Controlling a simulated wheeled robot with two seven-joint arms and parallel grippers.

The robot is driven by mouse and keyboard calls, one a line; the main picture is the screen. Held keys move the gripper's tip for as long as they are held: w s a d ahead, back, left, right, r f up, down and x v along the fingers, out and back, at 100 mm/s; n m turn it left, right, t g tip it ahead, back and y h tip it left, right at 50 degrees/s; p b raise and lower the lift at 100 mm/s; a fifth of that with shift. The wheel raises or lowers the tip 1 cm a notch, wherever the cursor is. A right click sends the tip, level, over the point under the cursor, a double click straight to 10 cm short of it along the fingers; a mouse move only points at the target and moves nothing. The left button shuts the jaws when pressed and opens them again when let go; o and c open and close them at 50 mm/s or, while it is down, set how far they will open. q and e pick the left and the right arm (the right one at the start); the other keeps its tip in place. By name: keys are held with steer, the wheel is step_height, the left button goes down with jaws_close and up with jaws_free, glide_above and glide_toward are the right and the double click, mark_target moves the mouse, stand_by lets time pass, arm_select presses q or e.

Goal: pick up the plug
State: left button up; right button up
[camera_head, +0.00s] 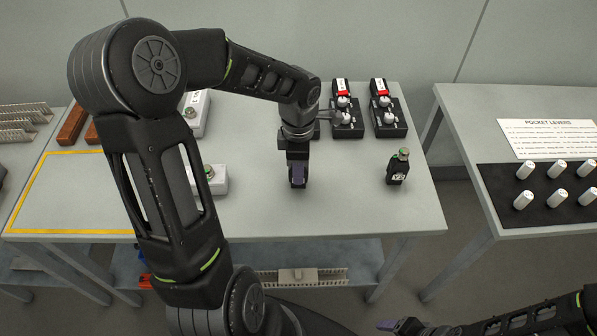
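A small upright black piece with a green top and a white label, which may be the plug (398,168), stands on the table (340,210) near its right front. My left gripper (298,176) points down over the table to the left of this piece, clearly apart from it. Its purple fingertips show edge-on, so the gap between them is hidden. Nothing can be made out in it. My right gripper (398,325) is low at the bottom edge, away from the table, with only a purple tip showing clearly.
Two black blocks with white knobs and red-marked labels (346,118) (388,118) stand behind. White boxes with green buttons (218,180) are partly behind my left arm. A yellow outline (70,232) marks the table's left. A side table (520,236) holds several white cylinders.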

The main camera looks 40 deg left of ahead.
arm_select(q)
jaws_close()
stand_by(0.3)
step_height(320, 180, up, 10)
steer(key=shift+r+b, duration=0.1)
steer(key=shift+b, duration=0.45)
stand_by(0.5)
